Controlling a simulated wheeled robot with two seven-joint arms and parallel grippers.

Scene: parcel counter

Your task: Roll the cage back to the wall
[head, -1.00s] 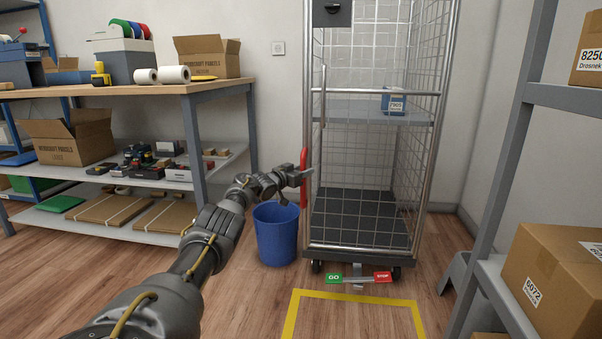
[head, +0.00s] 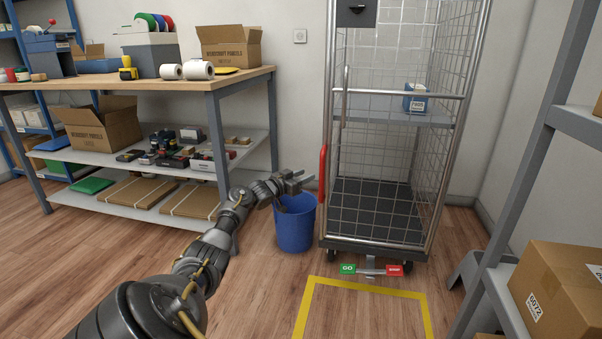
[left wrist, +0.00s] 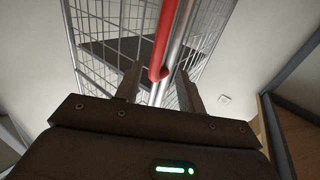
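The roll cage (head: 385,242) stands upright close to the back wall, behind the yellow floor outline. Its red upright handle (head: 322,172) is on the cage's left front post. A foot bar with a green GO end (head: 347,268) and a red end (head: 394,270) is at its base. My left gripper (head: 304,180) is just left of the handle, apart from it. In the left wrist view its fingers (left wrist: 160,88) are spread with nothing between them, and the handle (left wrist: 165,45) shows beyond them. My right gripper is not in view.
A blue bin (head: 294,226) stands left of the cage, below my left gripper. A workbench (head: 150,88) fills the left. A grey rack with a carton (head: 562,295) is at the right. The floor inside the yellow outline (head: 368,286) is clear.

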